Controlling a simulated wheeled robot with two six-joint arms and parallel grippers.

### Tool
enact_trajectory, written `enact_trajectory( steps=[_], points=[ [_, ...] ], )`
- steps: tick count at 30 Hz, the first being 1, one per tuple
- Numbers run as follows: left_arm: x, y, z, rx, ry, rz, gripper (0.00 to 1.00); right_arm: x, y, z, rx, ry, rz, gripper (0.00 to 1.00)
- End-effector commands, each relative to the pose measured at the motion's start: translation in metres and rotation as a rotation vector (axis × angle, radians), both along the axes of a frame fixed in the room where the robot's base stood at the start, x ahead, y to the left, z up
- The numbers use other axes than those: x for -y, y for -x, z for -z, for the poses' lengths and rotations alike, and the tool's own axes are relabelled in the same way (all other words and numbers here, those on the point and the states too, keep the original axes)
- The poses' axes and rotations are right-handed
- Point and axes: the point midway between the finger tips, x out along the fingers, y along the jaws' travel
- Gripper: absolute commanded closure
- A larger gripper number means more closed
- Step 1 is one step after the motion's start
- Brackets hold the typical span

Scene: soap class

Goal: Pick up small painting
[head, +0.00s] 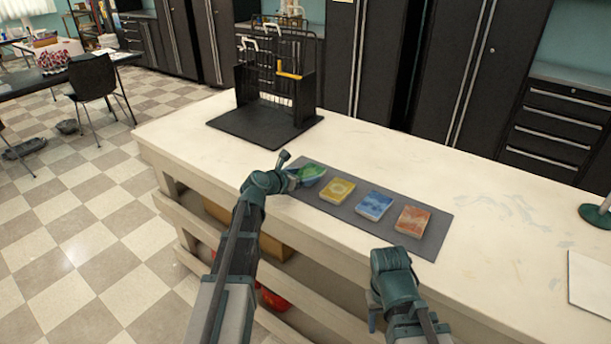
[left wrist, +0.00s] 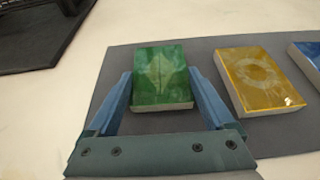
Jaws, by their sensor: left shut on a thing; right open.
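Several small painted blocks lie in a row on a dark grey mat (head: 352,214).
The mat lies on a long white table (head: 500,225). A black rack (head: 272,85) with a yellow-handled tool stands on a black base (head: 255,128) at the back left. A green-based object (head: 594,216) and a white sheet (head: 590,283) are at the right. The table's middle right is clear.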

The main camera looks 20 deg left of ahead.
Motion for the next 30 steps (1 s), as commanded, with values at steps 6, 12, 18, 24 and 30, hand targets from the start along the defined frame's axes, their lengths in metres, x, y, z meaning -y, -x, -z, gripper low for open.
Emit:
enact_trajectory(
  steps=[6, 12, 18, 24, 30],
  points=[
    [0.000, 0.000, -0.017, 0.000, 0.000, 0.000, 0.67, 0.000, 0.000, -0.017, 0.000, 0.000, 0.000, 0.50],
    [0.000, 0.000, -0.042, 0.000, 0.000, 0.000, 0.67, 0.000, 0.000, -0.042, 0.000, 0.000, 0.000, 0.50],
    [-0.004, 0.052, -0.040, 0.000, 0.001, -0.003, 0.67, 0.000, 0.000, -0.040, 0.000, 0.000, 0.000, 0.50],
    [-0.010, 0.103, -0.044, 0.000, 0.001, -0.004, 0.67, 0.000, 0.000, -0.044, 0.000, 0.000, 0.000, 0.50],
    [-0.015, 0.138, -0.047, 0.000, 0.000, -0.002, 0.67, 0.000, 0.000, -0.047, 0.000, 0.000, 0.000, 0.50]
  ],
)
